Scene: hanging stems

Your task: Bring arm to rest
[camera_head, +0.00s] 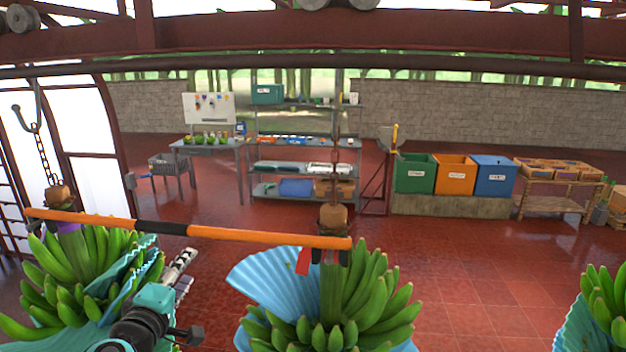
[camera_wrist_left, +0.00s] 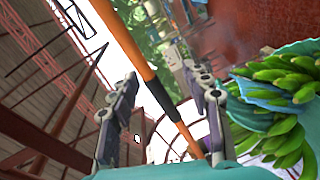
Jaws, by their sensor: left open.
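My left arm comes in at the bottom left of the head view. Its gripper (camera_head: 181,271) is below the orange pole and between two hanging banana bunches. In the left wrist view the two fingers (camera_wrist_left: 161,80) are apart, and nothing shows held between them. The orange pole (camera_head: 262,236) with a black middle band spans from the left stem to the middle stem; in the wrist view it (camera_wrist_left: 125,42) runs diagonally beyond the fingers. My right gripper is not in view.
The left bunch (camera_head: 60,280) and the middle bunch (camera_head: 375,305) flank my arm, with blue sheets among the fruit. Another bunch (camera_head: 604,300) hangs at the right edge. Shelves (camera_head: 303,165), a table and coloured bins (camera_head: 455,175) stand far back. Red floor between is clear.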

